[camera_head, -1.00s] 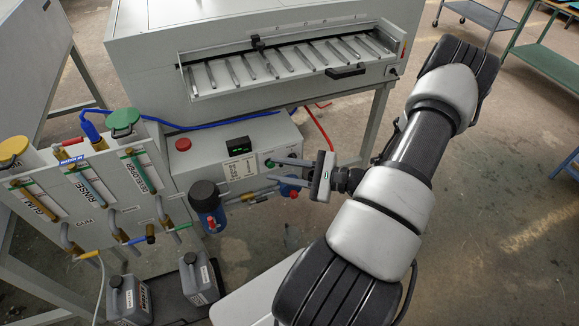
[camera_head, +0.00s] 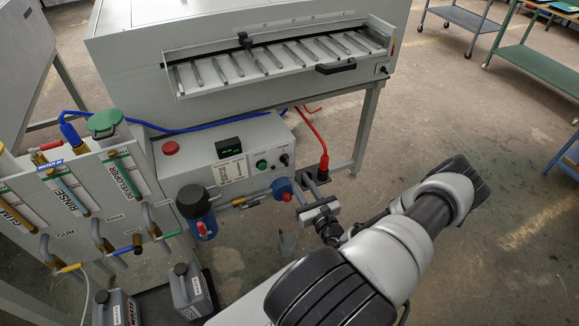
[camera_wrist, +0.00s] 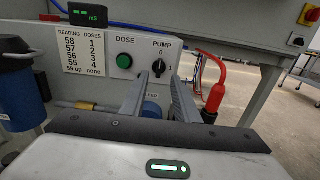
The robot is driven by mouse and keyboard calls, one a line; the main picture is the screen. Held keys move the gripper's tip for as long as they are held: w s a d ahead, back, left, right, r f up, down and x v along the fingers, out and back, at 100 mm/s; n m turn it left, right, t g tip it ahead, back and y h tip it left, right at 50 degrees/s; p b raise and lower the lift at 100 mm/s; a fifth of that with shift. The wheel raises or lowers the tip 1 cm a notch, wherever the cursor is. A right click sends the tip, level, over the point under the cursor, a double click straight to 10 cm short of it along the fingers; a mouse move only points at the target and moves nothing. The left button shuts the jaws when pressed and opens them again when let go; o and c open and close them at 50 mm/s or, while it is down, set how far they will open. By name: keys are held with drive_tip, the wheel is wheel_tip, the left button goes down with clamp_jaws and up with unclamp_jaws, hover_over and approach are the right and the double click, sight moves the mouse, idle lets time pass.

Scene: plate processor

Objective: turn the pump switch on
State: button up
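The pump switch is a black rotary knob (camera_wrist: 159,68) under the label PUMP, with 0 above it and 1 to its right. Its handle looks roughly upright, toward 0, though it is small in the picture. In the head view the knob (camera_head: 284,159) sits at the right end of the grey control panel. My gripper (camera_wrist: 160,82) is open and empty, its two fingers pointing toward the panel below the knob. In the head view my gripper (camera_head: 305,182) is in front of the panel's right end, low and apart from the knob.
A green DOSE button (camera_wrist: 124,61) is left of the knob. A red hose fitting (camera_wrist: 215,92) stands to the right, close to my right finger in the picture. A blue valve knob (camera_head: 282,189) is below the panel. A blue filter housing (camera_head: 197,211) stands left.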

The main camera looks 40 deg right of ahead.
sight(287, 161)
drive_tip(key=b+x, duration=0.1)
drive_tip(key=x, duration=0.8)
clamp_jaws()
